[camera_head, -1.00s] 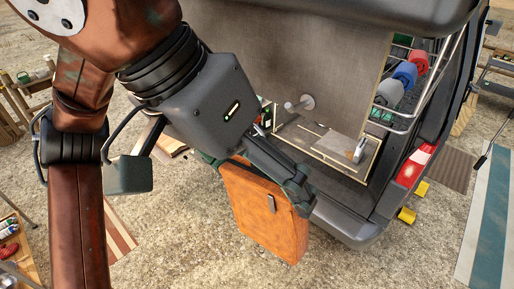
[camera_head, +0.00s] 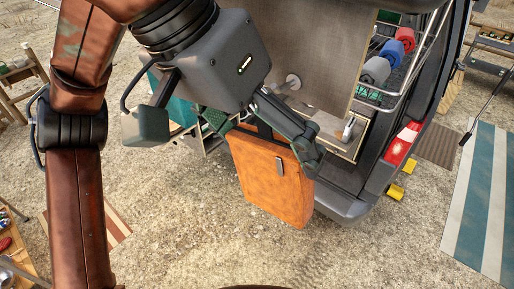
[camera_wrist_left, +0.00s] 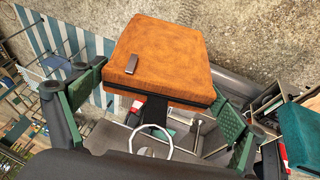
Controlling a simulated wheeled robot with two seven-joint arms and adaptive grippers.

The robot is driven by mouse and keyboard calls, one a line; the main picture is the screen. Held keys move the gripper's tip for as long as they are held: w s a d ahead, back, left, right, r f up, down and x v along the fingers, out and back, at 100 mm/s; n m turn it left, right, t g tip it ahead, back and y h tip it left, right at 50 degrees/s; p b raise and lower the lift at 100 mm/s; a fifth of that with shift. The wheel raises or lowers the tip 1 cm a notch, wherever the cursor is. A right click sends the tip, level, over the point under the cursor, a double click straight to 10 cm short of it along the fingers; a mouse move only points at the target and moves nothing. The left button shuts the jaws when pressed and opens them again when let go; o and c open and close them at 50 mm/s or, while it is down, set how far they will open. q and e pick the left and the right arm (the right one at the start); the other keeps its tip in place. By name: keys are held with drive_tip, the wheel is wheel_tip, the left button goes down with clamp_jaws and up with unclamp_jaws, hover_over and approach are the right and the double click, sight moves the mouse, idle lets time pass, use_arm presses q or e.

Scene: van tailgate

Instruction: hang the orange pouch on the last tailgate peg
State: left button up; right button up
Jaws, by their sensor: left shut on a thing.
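The orange pouch (camera_head: 270,180) hangs from my left gripper (camera_head: 266,138), in front of the van's tailgate. The gripper's green-padded fingers are shut on the pouch at its upper end. In the left wrist view the pouch (camera_wrist_left: 160,50) sits between the two fingers (camera_wrist_left: 155,104), with a black strap (camera_wrist_left: 153,112) and a pale ring (camera_wrist_left: 150,142) beyond its dark edge. A pale round peg (camera_head: 292,82) sticks out from the grey panel, above the pouch in the head view and apart from it. Part of the panel is hidden behind my gripper. My right gripper is not shown.
The van's side holds a wire rack with rolled blue, red and grey bundles (camera_head: 376,70). A small wooden-edged tray (camera_head: 352,142) lies below the panel. A teal object (camera_head: 183,98) stands behind my gripper.

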use_arm(q)
drive_tip(key=w+d+f, duration=0.1)
drive_tip(key=w+d, duration=0.2)
drive_tip(key=w, duration=0.2)
drive_tip(key=shift+d+f, duration=0.3)
drive_tip(key=shift+f, duration=0.1)
idle(0.4)
idle(0.4)
